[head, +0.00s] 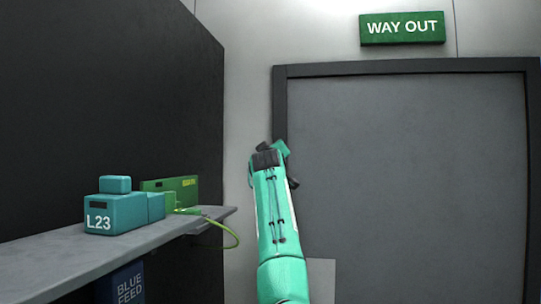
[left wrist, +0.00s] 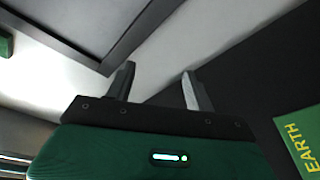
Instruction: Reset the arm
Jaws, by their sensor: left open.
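My left arm (head: 279,225) rises from the bottom middle of the head view, in front of the door's left edge. Its far end is foreshortened there, and the fingers cannot be made out. In the left wrist view my left gripper (left wrist: 158,72) is open, its two dark fingers apart with nothing between them. It is clear of the shelf and the things on it. My right gripper is in neither view.
A grey shelf (head: 62,257) at left holds a teal L23 device (head: 113,216) and a green box (head: 183,183) with a green cable (head: 232,231) hanging off. A green EARTH box (left wrist: 302,145) shows in the left wrist view. A grey door (head: 410,170) stands behind, under a WAY OUT sign (head: 402,28).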

